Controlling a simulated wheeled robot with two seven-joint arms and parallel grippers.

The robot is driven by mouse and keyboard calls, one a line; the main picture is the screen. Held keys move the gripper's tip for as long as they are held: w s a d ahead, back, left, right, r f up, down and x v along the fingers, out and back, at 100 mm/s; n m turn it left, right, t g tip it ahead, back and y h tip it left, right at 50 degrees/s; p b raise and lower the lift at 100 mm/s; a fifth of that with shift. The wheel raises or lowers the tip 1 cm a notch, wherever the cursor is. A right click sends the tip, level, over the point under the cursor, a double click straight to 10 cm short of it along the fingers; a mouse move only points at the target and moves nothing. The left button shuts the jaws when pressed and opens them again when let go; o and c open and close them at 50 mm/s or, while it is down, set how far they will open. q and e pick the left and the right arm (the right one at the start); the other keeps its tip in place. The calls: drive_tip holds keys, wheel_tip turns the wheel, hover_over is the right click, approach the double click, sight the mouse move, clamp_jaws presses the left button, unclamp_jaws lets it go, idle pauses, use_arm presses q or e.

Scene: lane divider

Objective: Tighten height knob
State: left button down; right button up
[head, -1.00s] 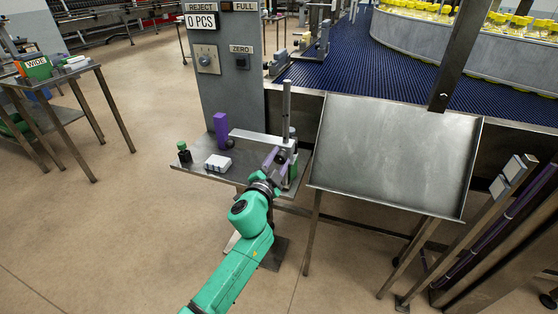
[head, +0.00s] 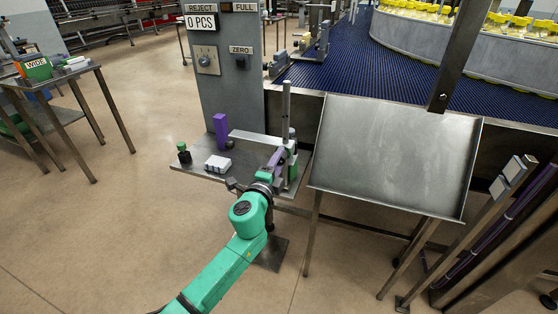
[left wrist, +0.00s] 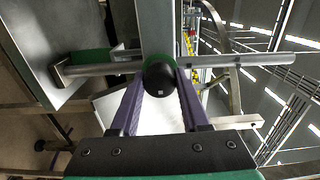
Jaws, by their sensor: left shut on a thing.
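The black round knob (left wrist: 160,79) sits between the two purple fingertips in the left wrist view, on a green-edged block beside a metal bar. My left gripper (left wrist: 162,90) is shut on this knob, with one finger on each side. In the head view my left gripper (head: 279,156) is at the foot of the upright metal post (head: 287,110) on the small shelf's right side. There the gripper largely hides the knob. My right gripper is not in view.
The steel shelf (head: 200,169) also holds a purple block (head: 220,130), a small green-topped black item (head: 183,153) and a white block pack (head: 217,164). An empty tilted metal tray (head: 395,150) stands close to the right. A blue conveyor (head: 330,75) runs behind.

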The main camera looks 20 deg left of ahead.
use_arm(q)
drive_tip(key=shift+f, duration=0.25)
drive_tip(key=c, duration=0.6)
unclamp_jaws()
drive_tip(key=shift+o, duration=1.1)
drive_tip(key=shift+s+r, duration=0.1)
drive_tip(key=shift+r, duration=0.05)
drive_tip(key=s+b, duration=0.1)
drive_tip(key=s, duration=1.3)
drive_tip(key=shift+s+a, duration=0.25)
drive_tip(key=shift+a, duration=0.2)
